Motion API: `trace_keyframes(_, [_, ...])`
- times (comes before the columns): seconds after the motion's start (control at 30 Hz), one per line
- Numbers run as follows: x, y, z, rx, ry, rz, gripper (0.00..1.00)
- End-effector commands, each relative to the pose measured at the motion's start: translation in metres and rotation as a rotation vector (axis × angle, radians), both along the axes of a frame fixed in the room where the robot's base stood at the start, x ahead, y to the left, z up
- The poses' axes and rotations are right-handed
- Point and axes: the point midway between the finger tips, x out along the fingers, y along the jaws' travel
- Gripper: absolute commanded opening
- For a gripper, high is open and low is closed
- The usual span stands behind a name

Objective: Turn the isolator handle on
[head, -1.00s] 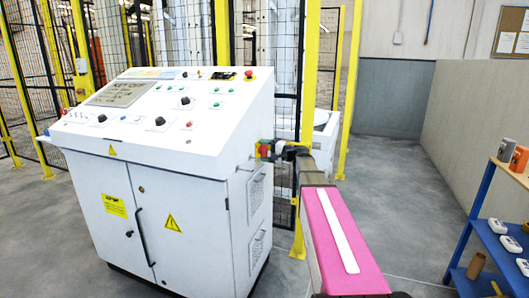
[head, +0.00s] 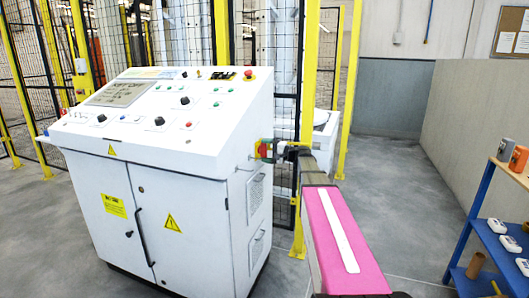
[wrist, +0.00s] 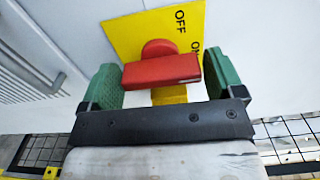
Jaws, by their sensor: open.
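The isolator's red handle (wrist: 160,70) sits on a yellow plate (wrist: 128,36) marked OFF and ON, on the side of the white control cabinet (head: 160,143). In the wrist view the handle's bar lies across the picture, almost level, with OFF above its right end and ON partly hidden at the right. My gripper (wrist: 162,86) is open, with one green finger beside each end of the bar. I cannot tell whether the fingers touch it. In the head view my gripper (head: 266,149) is at the cabinet's right side and largely hides the handle.
Yellow posts (head: 306,100) and black mesh fencing stand close behind the cabinet and my arm. A blue shelf (head: 466,225) with several small items is at the right. Grey floor (head: 395,200) is clear between my arm and the right wall.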

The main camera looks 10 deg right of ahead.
Motion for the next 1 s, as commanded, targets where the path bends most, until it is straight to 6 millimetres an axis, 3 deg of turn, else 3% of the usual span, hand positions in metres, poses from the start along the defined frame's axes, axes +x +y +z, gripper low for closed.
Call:
trace_keyframes(0.5, [-0.044, -0.075, 0.000, 0.000, 0.001, -0.001, 0.87])
trace_keyframes(0.7, [-0.050, -0.086, -0.001, 0.000, 0.001, 0.000, 0.87])
trace_keyframes(1.0, [-0.051, -0.087, -0.001, 0.000, 0.001, 0.001, 0.87])
